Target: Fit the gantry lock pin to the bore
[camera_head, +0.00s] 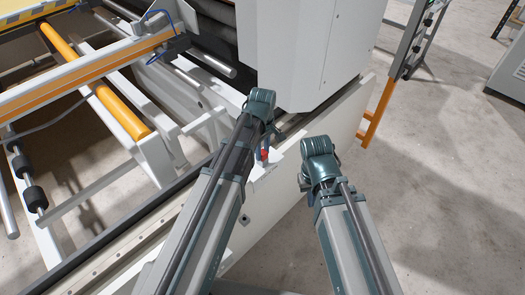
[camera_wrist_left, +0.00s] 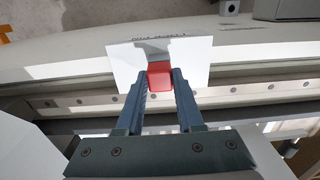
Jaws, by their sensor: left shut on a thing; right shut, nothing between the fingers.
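The gantry lock pin shows only as a red block-like head (camera_wrist_left: 159,76) in the left wrist view, and as a small red spot (camera_head: 264,154) in the head view. My left gripper (camera_wrist_left: 160,82) is shut on it, one blue finger on each side. The pin's lower part is hidden. Beneath and beyond it lies a white plate (camera_wrist_left: 194,58), seen in the head view as a small white bracket (camera_head: 267,176) on the rail side. I cannot make out the bore. My right gripper (camera_head: 304,184) is mostly hidden below its wrist, apart from the bracket, and empty.
The long pale gantry rail (camera_head: 340,122) runs diagonally under both arms. A large white machine housing (camera_head: 310,45) stands above it. Rollers and an orange-edged frame (camera_head: 85,70) fill the left. Bare concrete floor (camera_head: 445,180) lies to the right.

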